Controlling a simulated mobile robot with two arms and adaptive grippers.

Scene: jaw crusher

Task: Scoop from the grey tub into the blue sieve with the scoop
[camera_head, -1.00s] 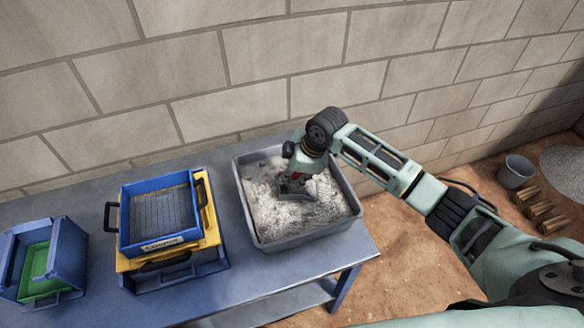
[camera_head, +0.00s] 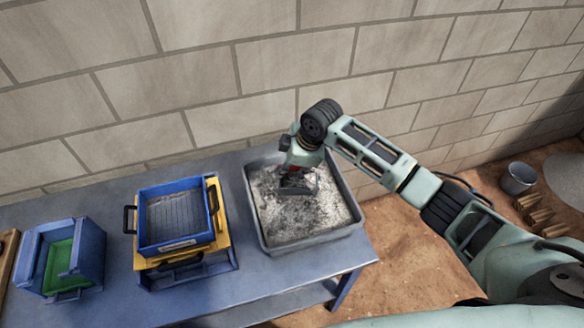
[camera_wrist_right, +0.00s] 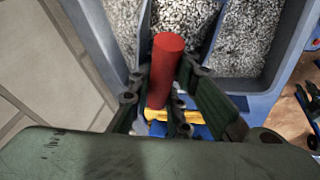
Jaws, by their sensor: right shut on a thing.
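The grey tub (camera_head: 262,238) stands on the right of the table, holding pale granular material with dark patches. My right gripper (camera_head: 296,168) is over the back of the tub. In the wrist view it is shut on the red handle (camera_wrist_right: 165,72) of the scoop. The dark scoop (camera_head: 298,183) is small in the head view, at the material; I cannot tell how deep it sits or whether it is loaded. The blue sieve (camera_head: 178,243) is left of the tub, on a yellow frame (camera_head: 222,240). Its dark mesh looks bare. My left gripper is not in view.
A blue bin with a green inside (camera_head: 88,250) stands on the table (camera_head: 115,205) at the left. A block wall (camera_head: 190,110) runs close behind. A bucket (camera_head: 517,178) and wooden pieces (camera_head: 540,213) are on the floor at right.

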